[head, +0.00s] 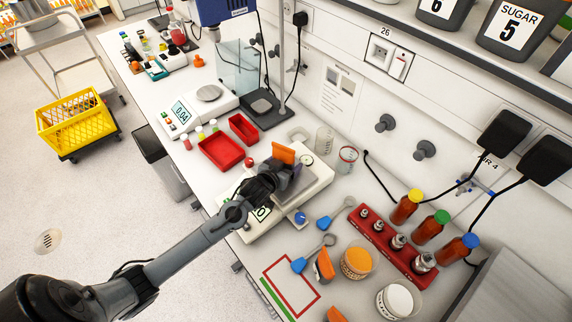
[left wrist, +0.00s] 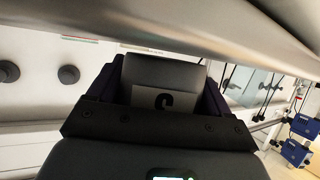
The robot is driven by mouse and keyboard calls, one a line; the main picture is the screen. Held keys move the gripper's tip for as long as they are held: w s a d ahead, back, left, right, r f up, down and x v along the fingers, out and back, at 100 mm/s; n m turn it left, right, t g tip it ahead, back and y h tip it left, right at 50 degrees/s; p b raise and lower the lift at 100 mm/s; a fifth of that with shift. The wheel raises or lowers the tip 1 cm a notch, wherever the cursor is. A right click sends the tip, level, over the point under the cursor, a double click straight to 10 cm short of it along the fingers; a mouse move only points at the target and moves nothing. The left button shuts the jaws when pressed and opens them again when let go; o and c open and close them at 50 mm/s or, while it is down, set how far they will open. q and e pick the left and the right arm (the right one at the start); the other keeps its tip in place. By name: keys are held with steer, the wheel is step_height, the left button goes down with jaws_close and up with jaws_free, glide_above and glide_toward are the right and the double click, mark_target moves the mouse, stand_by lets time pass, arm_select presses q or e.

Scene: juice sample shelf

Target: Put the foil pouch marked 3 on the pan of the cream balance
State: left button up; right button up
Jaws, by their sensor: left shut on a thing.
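My left gripper (head: 284,172) is shut on a foil pouch, whose orange part (head: 284,153) shows above the fingers in the head view. In the left wrist view the held pouch (left wrist: 165,70) is grey with a pale label, and only part of a dark digit shows. The cream balance (head: 318,178) stands under the gripper, its green display (head: 262,213) partly covered by my arm. Its pan is hidden, so I cannot tell whether the pouch touches it. My right gripper is not in view.
A second balance (head: 190,122) reading 0.04 stands further back, beside red trays (head: 221,153). A red rack (head: 392,245) of metal weights, capped brown bottles (head: 406,207) and spoons (head: 320,250) lie to the right.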

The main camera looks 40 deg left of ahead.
arm_select(q)
steer(key=shift+f, duration=0.25)
steer(key=o, duration=1.1)
steer(key=shift+r, duration=0.1)
steer(key=v, duration=1.1)
steer(key=s+d+f+m+g+h, duration=0.1)
steer(key=s+d+f+g, duration=0.1)
steer(key=s, duration=0.5)
steer(key=s+d+f+m+g+h, duration=0.1)
steer(key=s+d+g, duration=0.3)
steer(key=s+d, duration=0.2)
steer(key=s+d+f+m+g, duration=0.2)
steer(key=s+d+g, duration=0.1)
steer(key=s, duration=0.5)
steer(key=shift+s+d+f+g+h, duration=0.1)
steer(key=shift+d+f+g+h, duration=0.1)
steer(key=shift+d, duration=0.25)
steer(key=shift+s+d+f+g+h, duration=0.1)
steer(key=shift+d+f+h, duration=0.1)
steer(key=shift+d, duration=0.2)
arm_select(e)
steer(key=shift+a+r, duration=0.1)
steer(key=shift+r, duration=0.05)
